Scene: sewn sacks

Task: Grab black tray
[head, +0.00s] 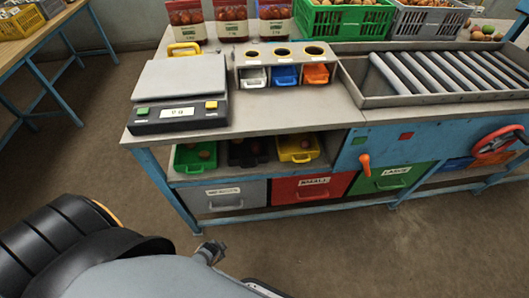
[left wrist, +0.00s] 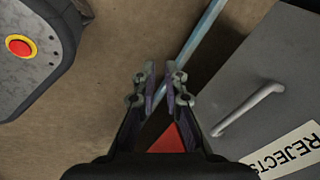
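The black tray (head: 248,152) sits on the open shelf under the bench, between a green tray (head: 195,156) and a yellow tray (head: 298,147). It holds some dark round things that are hard to make out. My left gripper (head: 209,252) is low in front of the bench, apart from the black tray and below it. In the left wrist view the left gripper (left wrist: 160,72) has its fingers partly apart, with bare floor showing between them and nothing held. The black tray is not in the left wrist view. My right gripper is not in view.
Below the shelf are a grey drawer (head: 237,196), a red drawer (head: 315,187) and a green drawer (head: 395,177). The grey drawer's handle (left wrist: 248,108) is near my left gripper. A blue bench leg (head: 172,190) stands at the left. A scale (head: 180,100) sits on top.

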